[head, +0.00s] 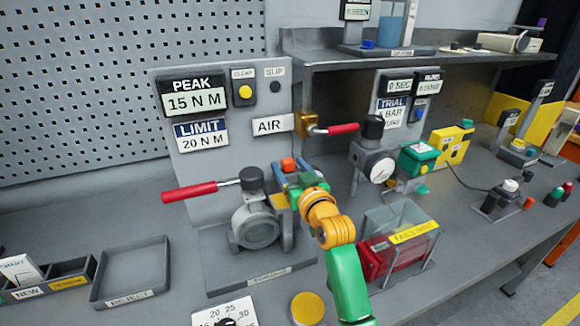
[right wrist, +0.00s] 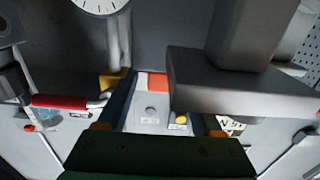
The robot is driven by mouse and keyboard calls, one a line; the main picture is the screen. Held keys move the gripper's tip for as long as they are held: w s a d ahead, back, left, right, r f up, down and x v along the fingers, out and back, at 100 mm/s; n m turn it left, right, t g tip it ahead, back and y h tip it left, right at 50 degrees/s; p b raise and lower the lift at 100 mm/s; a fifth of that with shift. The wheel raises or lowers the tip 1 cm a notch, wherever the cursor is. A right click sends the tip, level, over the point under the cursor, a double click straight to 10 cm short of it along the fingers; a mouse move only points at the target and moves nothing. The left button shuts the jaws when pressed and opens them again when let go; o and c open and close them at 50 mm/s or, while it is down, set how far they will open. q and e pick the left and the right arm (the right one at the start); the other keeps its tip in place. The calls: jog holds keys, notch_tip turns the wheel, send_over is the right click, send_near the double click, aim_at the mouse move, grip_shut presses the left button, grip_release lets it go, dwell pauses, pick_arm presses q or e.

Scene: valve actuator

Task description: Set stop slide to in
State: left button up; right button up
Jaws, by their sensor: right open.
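My right gripper (head: 290,178) is beside the valve body (head: 256,228) on the torque stand, with its jaws open. A small orange-red block (head: 288,163) shows at its fingertips; I cannot tell for sure that it is the stop slide. In the right wrist view the orange-red block (right wrist: 157,82) lies ahead, in the gap between the fingers of the open gripper (right wrist: 160,100). I cannot tell whether a finger touches it. No in or out marking is readable. My left gripper is not in view.
A red-handled lever (head: 190,192) sticks out left of the valve. An air lever (head: 342,129) with a red grip is above and right of my gripper. A clear box (head: 408,214) with a red part stands right of my forearm. An empty reject tray (head: 131,268) lies left.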

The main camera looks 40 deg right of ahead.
jog(key=shift+s+r, duration=0.1)
jog(key=shift+s, duration=0.1)
jog(key=c, duration=0.4)
grip_shut()
jog(key=shift+a, duration=0.1)
dwell(0.6)
